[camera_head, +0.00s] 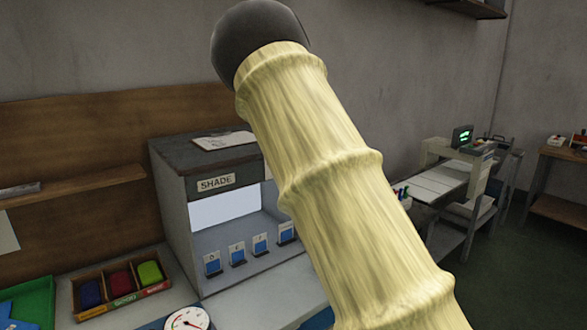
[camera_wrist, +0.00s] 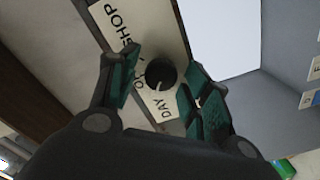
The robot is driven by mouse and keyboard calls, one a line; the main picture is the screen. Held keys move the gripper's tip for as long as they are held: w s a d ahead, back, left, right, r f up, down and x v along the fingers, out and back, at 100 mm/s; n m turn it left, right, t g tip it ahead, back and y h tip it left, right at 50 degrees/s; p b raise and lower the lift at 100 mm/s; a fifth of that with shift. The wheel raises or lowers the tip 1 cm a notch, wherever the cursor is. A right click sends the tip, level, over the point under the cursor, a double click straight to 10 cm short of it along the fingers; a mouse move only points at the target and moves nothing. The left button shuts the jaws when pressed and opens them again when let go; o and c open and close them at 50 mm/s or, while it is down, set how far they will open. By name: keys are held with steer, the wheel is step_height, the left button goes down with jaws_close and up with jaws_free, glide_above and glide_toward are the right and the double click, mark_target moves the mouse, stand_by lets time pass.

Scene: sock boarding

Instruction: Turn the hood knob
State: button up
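The shade hood (camera_head: 172,190) is a grey box with a lit white opening and a "SHADE" sign, left of centre in the head view. In the wrist view its dark round knob (camera_wrist: 160,73) sits on a white label plate (camera_wrist: 165,25) reading "SHOP", a partly covered middle word, and "DAY". A pale mark on the knob points toward "DAY". My gripper (camera_wrist: 164,70) is open, with one green-padded finger on each side of the knob. Gaps show between pads and knob; depth is unclear. My arm hides the knob and gripper in the head view.
Several small labelled blue swatches (camera_head: 237,255) stand inside the hood. A divided wooden box (camera_head: 125,306) of coloured cloths, a green tray (camera_head: 38,301) and a round dial (camera_head: 187,320) are on the bench to the left. Another workbench (camera_head: 437,180) stands at the right.

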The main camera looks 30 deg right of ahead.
steer(key=s+d, duration=0.1)
steer(key=s, duration=1.1)
stand_by(0.6)
